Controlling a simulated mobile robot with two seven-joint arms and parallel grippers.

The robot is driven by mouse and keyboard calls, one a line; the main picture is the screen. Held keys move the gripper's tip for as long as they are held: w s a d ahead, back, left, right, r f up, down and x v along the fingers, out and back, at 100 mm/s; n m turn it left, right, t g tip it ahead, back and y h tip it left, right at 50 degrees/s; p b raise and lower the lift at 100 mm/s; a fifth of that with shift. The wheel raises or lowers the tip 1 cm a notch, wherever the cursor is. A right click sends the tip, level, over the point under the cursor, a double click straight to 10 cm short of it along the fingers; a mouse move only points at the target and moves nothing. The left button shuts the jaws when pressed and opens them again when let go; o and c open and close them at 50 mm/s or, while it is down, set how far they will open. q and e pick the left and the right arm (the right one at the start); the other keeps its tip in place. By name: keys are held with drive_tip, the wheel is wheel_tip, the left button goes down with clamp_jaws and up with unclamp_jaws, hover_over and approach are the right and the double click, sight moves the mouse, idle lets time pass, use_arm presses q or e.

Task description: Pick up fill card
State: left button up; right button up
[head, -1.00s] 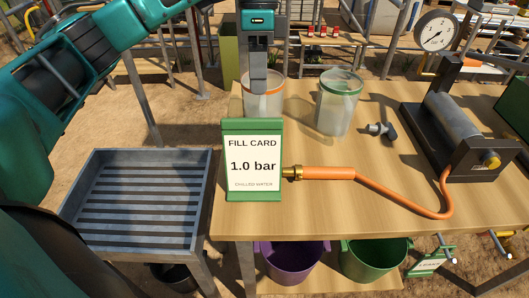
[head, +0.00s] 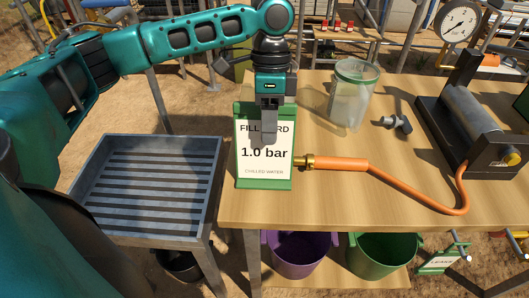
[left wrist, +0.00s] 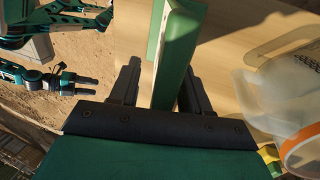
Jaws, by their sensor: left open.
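The fill card (head: 264,172) is a white "1.0 bar" sign in a green frame, standing upright at the table's front left corner. My left gripper (head: 263,142) is over its upper part, with one finger in front of the face hiding part of the title. In the left wrist view the card's green frame (left wrist: 172,55) rises between the two spread fingers of the left gripper (left wrist: 160,90). The gripper is open, around the card and not closed on it. My right gripper (left wrist: 78,85) shows small at the left of that view, fingers apart and empty.
An orange hose (head: 340,163) with a brass end lies close right of the card. A slatted metal tray (head: 148,188) stands left of the table (head: 340,205).

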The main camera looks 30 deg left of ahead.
use_arm(q)
clamp_jaws()
idle(0.4)
